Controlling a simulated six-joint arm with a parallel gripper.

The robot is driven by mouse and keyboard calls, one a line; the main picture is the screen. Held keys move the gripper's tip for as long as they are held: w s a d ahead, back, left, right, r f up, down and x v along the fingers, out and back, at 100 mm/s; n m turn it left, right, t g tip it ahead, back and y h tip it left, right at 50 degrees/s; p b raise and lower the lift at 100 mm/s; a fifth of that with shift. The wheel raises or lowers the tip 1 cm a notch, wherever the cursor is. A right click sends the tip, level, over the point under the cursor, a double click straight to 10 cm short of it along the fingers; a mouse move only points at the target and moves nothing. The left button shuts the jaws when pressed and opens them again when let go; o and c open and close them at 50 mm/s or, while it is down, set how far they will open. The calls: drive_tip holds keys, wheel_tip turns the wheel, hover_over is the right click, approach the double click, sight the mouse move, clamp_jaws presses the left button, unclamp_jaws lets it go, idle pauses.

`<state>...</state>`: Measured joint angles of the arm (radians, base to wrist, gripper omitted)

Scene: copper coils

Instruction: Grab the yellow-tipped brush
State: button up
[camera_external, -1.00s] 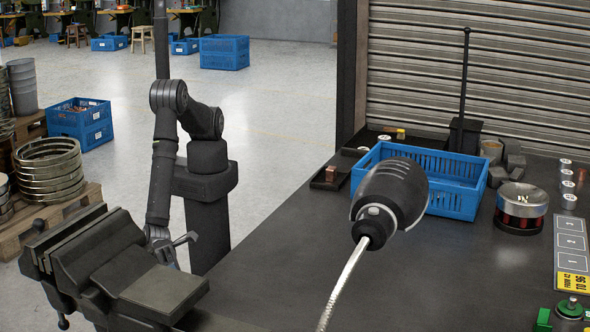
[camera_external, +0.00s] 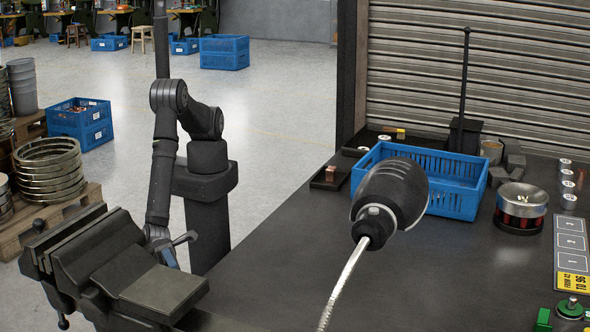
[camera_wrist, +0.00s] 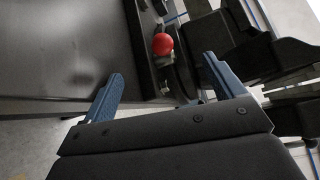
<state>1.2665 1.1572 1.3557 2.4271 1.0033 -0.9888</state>
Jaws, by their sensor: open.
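What looks like the yellow-tipped brush (camera_external: 400,132) lies small at the back of the bench, in or by the dark tray beyond the blue crate. Only its yellow part shows clearly. It does not show in the wrist view. My gripper (camera_external: 182,247) is low at the left, behind the vise and off the bench's left edge, far from the brush. In the wrist view my gripper (camera_wrist: 163,69) has its two blue-grey fingers wide apart with nothing between them.
The vise (camera_external: 160,288) stands close in front of my gripper. A red ball-like knob (camera_wrist: 162,44) is just beyond the fingers. A blue crate (camera_external: 455,201) and a black lamp head (camera_external: 390,192) stand over the bench. The bench's middle left (camera_external: 290,240) is clear.

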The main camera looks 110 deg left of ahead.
wheel_tip(320, 180, up, 20)
drive_tip(key=w+a+n+t+y, duration=0.1)
drive_tip(key=w+a+n+y, duration=0.45)
drive_tip(key=w+a, duration=0.7)
drive_tip(key=w+a+n+t+y, duration=0.2)
drive_tip(key=w+a+n+y, duration=0.35)
drive_tip(key=w+a, duration=0.75)
drive_tip(key=w+a+n+g+y, duration=0.2)
drive_tip(key=w+a+n+y, duration=0.3)
drive_tip(key=a, duration=0.6)
drive_tip(key=w+a+f+n+g+y, duration=0.1)
drive_tip(key=w+a+n+g, duration=0.15)
drive_tip(key=w+a, duration=0.7)
drive_tip(key=w+a+n+g+y, duration=0.15)
drive_tip(key=w+a+n, duration=0.25)
drive_tip(key=a, duration=1)
drive_tip(key=a+n+g+y, duration=0.2)
drive_tip(key=a+n+g, duration=0.3)
drive_tip(key=a, duration=1.4)
drive_tip(key=n+g+h, duration=0.4)
drive_tip(key=n, duration=1.2)
hover_over(393, 129)
drive_tip(key=d, duration=0.3)
drive_tip(key=f, duration=1.5)
drive_tip(key=shift+s+a, duration=0.25)
drive_tip(key=shift+s, duration=0.05)
drive_tip(key=shift+x, duration=3.2)
